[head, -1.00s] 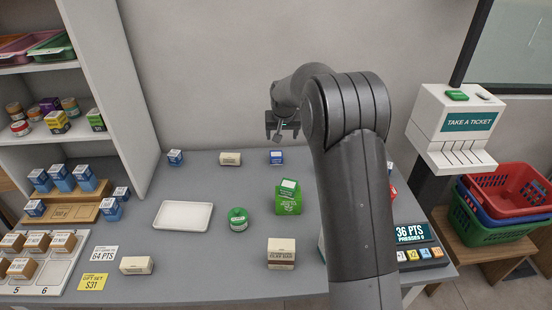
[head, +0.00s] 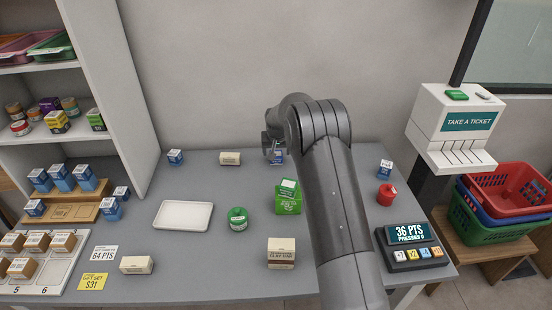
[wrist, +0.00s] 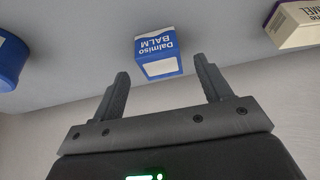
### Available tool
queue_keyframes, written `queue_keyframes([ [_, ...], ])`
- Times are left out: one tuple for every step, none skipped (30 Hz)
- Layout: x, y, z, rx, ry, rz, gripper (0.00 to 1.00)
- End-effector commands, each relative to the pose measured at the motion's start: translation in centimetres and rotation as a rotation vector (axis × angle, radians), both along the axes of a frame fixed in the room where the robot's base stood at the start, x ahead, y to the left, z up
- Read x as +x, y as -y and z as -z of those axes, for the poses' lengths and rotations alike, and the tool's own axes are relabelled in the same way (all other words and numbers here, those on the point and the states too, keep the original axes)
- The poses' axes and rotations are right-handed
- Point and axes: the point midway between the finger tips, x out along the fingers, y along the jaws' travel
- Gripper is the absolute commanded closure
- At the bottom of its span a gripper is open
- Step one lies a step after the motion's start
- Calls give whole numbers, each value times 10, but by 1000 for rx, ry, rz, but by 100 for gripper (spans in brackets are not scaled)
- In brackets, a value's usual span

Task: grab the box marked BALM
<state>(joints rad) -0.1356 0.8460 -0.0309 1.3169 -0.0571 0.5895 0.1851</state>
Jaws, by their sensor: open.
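The box marked BALM (wrist: 158,54) is blue and white. My gripper (wrist: 163,80) is open and empty. In the wrist view the box lies ahead of the gap between the fingers, apart from both. In the head view my gripper (head: 270,150) is right by the box; the fingertips are hard to make out.
A cream box (head: 230,158) stands left of the BALM box and also shows in the wrist view (wrist: 295,25). A blue object (wrist: 8,62) is at the wrist view's left edge. A green box (head: 288,197) and green jar (head: 238,219) stand nearer the front.

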Motion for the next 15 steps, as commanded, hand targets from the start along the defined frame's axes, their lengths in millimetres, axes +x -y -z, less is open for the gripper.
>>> queue_keyframes([
  [1, -1, 10, -1, -4, -1, 29],
  [2, -1, 15, -1, -4, 0, 29],
  [4, -1, 21, -1, -4, 0, 29],
  [6, -1, 24, -1, -3, 0, 29],
  [8, -1, 27, -1, -2, 0, 29],
  [9, -1, 30, 0, -2, 0, 29],
  [10, -1, 32, 0, -2, 0, 29],
  [10, -1, 34, 0, -1, 0, 29],
  [11, -1, 34, 0, -1, 0, 29],
  [11, -1, 34, 0, -1, 0, 29],
  [11, -1, 34, 0, 0, 0, 29],
  [11, -1, 34, 0, -1, 0, 29],
  [11, -1, 34, 0, -1, 0, 29],
  [11, -1, 33, 0, -1, 0, 29],
  [11, -1, 33, 0, -1, 0, 32],
])
